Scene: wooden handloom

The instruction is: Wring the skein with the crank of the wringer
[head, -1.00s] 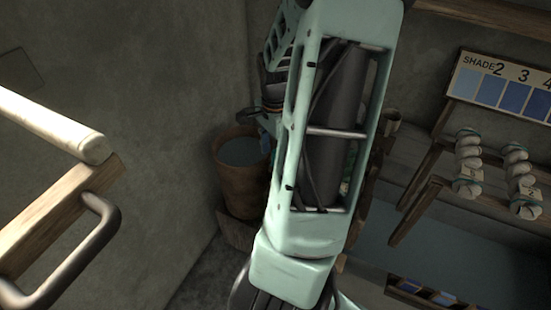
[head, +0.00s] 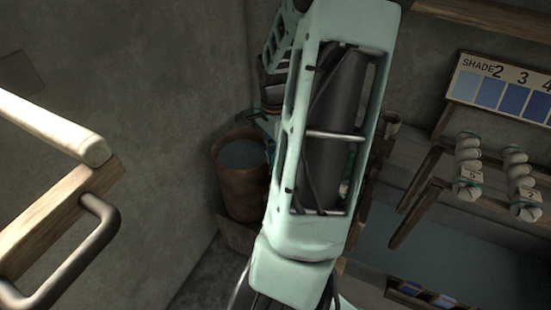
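My pale green arm fills the middle of the head view and covers much of what lies behind it. The dark parts at its far end, by my gripper (head: 265,115), show only in part beside the arm, above a brown bucket. The fingers cannot be made out. A small blue patch (head: 269,150) shows between the bucket and my arm; I cannot tell what it is. I cannot make out the wringer or its crank. Two pale twisted skeins (head: 468,160) (head: 518,172) with tags hang at the right.
The brown bucket (head: 240,185) holds bluish liquid in the corner. A wooden beam (head: 60,220) with a dark metal handle (head: 98,235) juts in at the left. A blue shade chart (head: 505,90) is on the right wall. A box with blue pieces (head: 430,295) is below.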

